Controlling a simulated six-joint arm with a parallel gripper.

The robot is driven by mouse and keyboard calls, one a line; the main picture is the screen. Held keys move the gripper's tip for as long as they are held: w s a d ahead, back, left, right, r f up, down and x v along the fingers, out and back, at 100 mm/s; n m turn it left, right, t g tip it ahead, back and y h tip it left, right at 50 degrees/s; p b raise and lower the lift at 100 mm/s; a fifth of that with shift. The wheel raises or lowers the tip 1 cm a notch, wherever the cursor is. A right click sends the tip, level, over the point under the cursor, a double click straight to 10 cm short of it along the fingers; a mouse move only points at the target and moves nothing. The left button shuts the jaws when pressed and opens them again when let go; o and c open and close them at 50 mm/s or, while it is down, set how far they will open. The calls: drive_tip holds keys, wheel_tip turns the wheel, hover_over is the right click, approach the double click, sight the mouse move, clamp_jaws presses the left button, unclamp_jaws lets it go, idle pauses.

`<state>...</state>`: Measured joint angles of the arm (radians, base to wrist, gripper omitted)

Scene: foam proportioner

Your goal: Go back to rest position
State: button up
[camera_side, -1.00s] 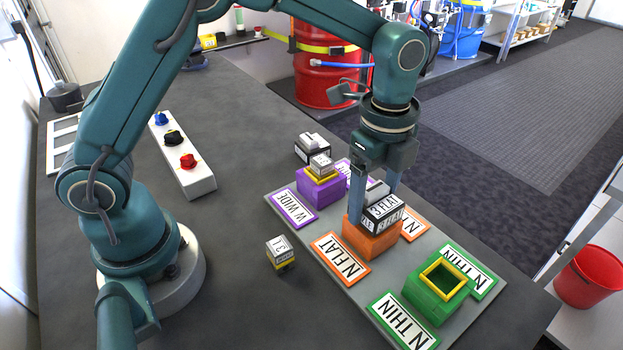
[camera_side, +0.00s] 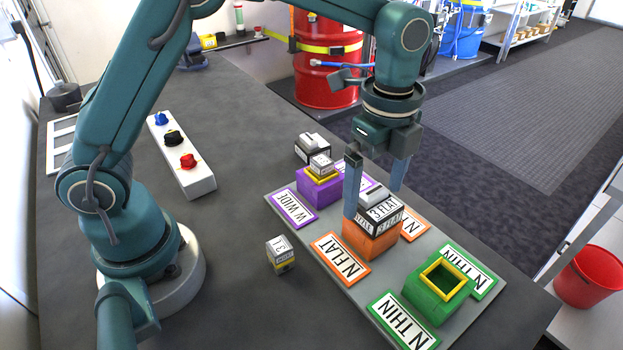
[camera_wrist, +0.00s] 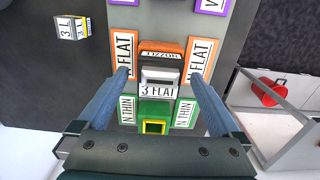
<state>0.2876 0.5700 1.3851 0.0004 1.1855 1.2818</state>
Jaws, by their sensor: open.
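My gripper (camera_side: 376,203) is open, with its blue-grey fingers apart on either side of a black and white block marked 3 FLAT (camera_side: 381,217). The block sits in the orange holder (camera_side: 371,243) between the orange N FLAT plates. In the wrist view the two fingers (camera_wrist: 160,75) stand wide apart and the 3 FLAT block (camera_wrist: 159,84) lies between them, with clear space to each finger. The lower sides of the orange holder are partly hidden there.
A purple holder (camera_side: 318,192) carries a small block. The green holder (camera_side: 436,291) shows an open yellow-rimmed top. A loose block (camera_side: 281,254) stands on the table left of the board, another block (camera_side: 312,148) behind. A white box with several knobs (camera_side: 190,172) stands near my base.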

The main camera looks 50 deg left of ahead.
drive_tip(key=shift+r, duration=2.05)
drive_tip(key=shift+w+a+r, duration=0.1)
drive_tip(key=shift+a+r, duration=0.05)
drive_tip(key=shift+r, duration=0.15)
drive_tip(key=s+a+r+n+t, duration=0.3)
drive_tip(key=s+a+r+n, duration=0.25)
drive_tip(key=r, duration=0.25)
drive_tip(key=s+a+f+n+t, duration=0.2)
drive_tip(key=s+f+n, duration=0.4)
drive_tip(key=s+n, duration=0.3)
drive_tip(key=a+n, duration=0.1)
drive_tip(key=n, duration=0.2)
drive_tip(key=shift+s+a+t, duration=0.2)
drive_tip(key=shift+t, duration=0.1)
